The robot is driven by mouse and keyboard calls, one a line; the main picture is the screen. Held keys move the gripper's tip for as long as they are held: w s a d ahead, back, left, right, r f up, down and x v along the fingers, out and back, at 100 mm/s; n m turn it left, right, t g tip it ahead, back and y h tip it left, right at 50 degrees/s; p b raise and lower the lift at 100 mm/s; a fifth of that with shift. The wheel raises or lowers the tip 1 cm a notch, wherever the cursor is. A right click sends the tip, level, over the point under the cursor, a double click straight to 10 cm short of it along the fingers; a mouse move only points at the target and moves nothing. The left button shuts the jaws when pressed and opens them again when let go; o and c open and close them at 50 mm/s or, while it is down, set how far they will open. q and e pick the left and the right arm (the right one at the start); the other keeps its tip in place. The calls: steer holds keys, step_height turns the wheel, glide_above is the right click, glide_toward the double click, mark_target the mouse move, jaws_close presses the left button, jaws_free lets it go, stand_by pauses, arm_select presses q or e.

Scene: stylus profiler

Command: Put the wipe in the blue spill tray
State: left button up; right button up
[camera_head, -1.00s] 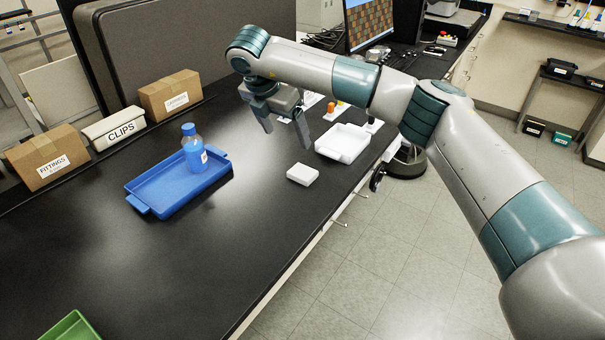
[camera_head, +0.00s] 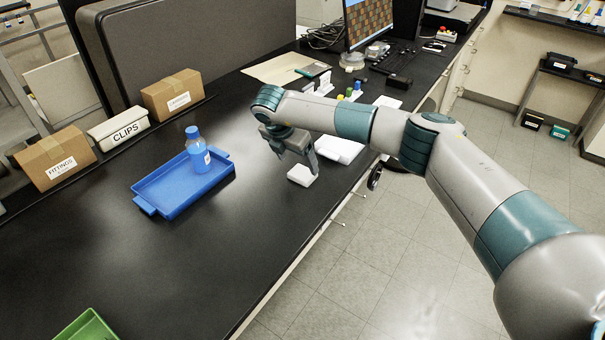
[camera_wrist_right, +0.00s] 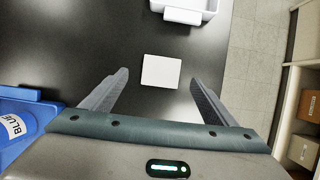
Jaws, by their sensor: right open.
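The wipe is a small white block-like pad (camera_head: 302,175) on the black bench near its front edge. In the right wrist view the wipe (camera_wrist_right: 161,72) lies flat just beyond and between the fingertips. My right gripper (camera_head: 297,167) is open and empty, just above and beside the wipe; both fingers (camera_wrist_right: 158,85) show apart in the wrist view. The blue spill tray (camera_head: 172,207) lies to the left on the bench, with a blue-capped bottle (camera_head: 198,152) standing in it. The tray's edge (camera_wrist_right: 30,93) also shows in the wrist view. My left gripper is not in view.
A white tray (camera_head: 340,150) stands just behind the wipe, partly hidden by my right arm. Boxes (camera_head: 53,158) and a clips bin (camera_head: 118,128) line the back left. A green tray (camera_head: 88,328) is at the near left. The bench between wipe and blue tray is clear.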

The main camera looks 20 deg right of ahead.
mark_target(302, 173)
steer(key=shift+d+f+p, duration=0.2)
steer(key=shift+f+p, duration=0.35)
steer(key=shift+p, duration=0.25)
steer(key=p+x, duration=0.2)
steer(key=x, duration=0.1)
steer(key=shift+f, duration=0.3)
steer(key=shift+d+f, duration=0.1)
steer(key=shift+f, duration=0.15)
steer(key=c, duration=1.2)
steer(key=shift+o, duration=0.2)
steer(key=shift+r, duration=0.15)
